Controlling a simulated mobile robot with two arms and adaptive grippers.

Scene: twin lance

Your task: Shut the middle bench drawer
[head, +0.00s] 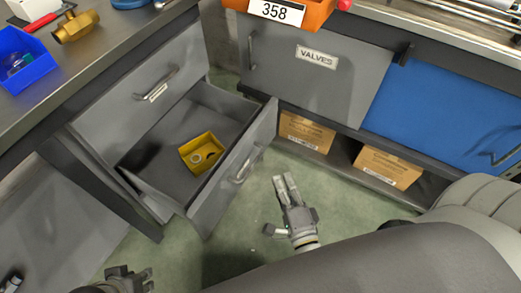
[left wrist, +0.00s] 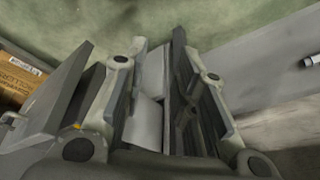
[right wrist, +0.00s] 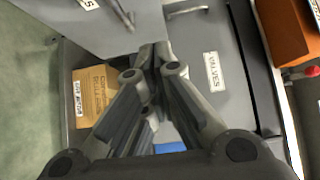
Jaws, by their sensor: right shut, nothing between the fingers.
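The open bench drawer (head: 215,110) is pulled well out of the left bench, under a closed drawer (head: 140,88). Its grey front has a bar handle (head: 246,165) and faces right. A yellow bin (head: 187,153) with a ring-like part sits inside. My right gripper (head: 285,180) is shut and empty, to the right of the drawer front and apart from it. Its closed fingers (right wrist: 154,48) show in the right wrist view. My left gripper (head: 135,272) is low at the bottom left, below the drawer. Its fingers (left wrist: 160,40) stand apart with nothing visibly held.
A grey door marked VALVES (head: 318,75) stands behind the drawer. A blue bin (head: 22,62) and brass fitting (head: 76,26) lie on the left bench. Green floor (head: 335,205) is clear around my right gripper.

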